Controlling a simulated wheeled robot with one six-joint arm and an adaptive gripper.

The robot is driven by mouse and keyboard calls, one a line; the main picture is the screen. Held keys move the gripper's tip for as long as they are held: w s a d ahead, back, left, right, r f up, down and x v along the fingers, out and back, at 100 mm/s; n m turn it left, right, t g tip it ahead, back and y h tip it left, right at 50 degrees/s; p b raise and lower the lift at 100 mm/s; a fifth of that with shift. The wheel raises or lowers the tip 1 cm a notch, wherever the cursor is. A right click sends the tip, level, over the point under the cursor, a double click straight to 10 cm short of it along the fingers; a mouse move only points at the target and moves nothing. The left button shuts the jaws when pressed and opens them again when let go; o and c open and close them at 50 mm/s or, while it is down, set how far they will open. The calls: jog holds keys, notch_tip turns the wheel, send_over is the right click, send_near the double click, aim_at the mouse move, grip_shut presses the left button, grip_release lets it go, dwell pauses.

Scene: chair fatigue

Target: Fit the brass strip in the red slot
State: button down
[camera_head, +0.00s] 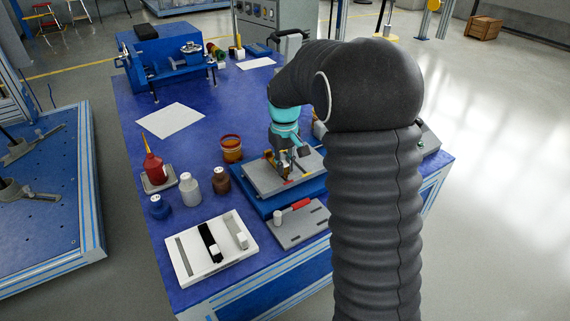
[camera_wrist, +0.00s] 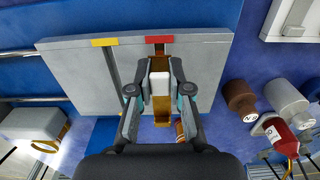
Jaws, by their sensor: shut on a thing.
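My gripper (camera_wrist: 161,92) is shut on the white block of the brass strip (camera_wrist: 161,112). The strip runs lengthwise between the fingers, and its far end points at the red mark (camera_wrist: 159,39) on the grey slotted plate (camera_wrist: 205,60). I cannot tell whether the strip is above the red slot or in it, as the fingers hide most of that slot. The yellow mark (camera_wrist: 104,42) and its dark slot are to the left. In the head view my gripper (camera_head: 284,168) is over the grey plate (camera_head: 256,181), partly hidden by my arm.
A white tray (camera_head: 186,276) at the table's front holds dark and grey strips with white blocks. Bottles (camera_head: 190,188) and an amber jar (camera_head: 231,149) stand left of the plate. Blue machine (camera_head: 160,68) stands behind.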

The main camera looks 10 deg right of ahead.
jog(key=shift+f+b, duration=0.5)
jog(key=shift+f, duration=0.45)
jog(key=c, duration=1)
grip_release()
notch_tip(320, 180, up, 12)
jog(key=shift+r, duration=0.1)
